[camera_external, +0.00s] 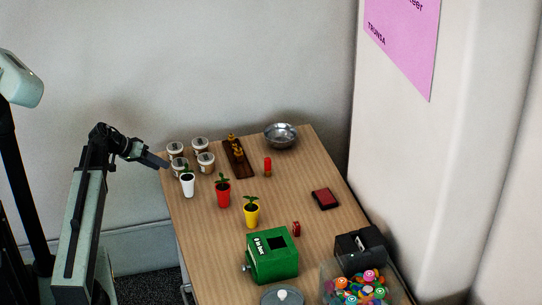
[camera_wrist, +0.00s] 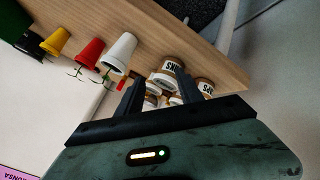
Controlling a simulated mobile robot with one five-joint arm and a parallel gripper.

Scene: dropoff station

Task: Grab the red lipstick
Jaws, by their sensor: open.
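The red lipstick (camera_external: 267,167) stands upright near the middle of the table's far half, just right of a dark wooden tray. In the wrist view a small red shape (camera_wrist: 121,85) beside my left finger looks like it, partly hidden. My gripper (camera_external: 164,163) is at the table's left edge, next to the white jars, well left of the lipstick. In the wrist view my gripper (camera_wrist: 157,86) has its fingers apart, with labelled jars behind them and nothing held.
Several white jars (camera_external: 206,162) and white, red (camera_external: 223,193) and yellow plant pots stand between my gripper and the lipstick. A green box (camera_external: 272,256) is at the front.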

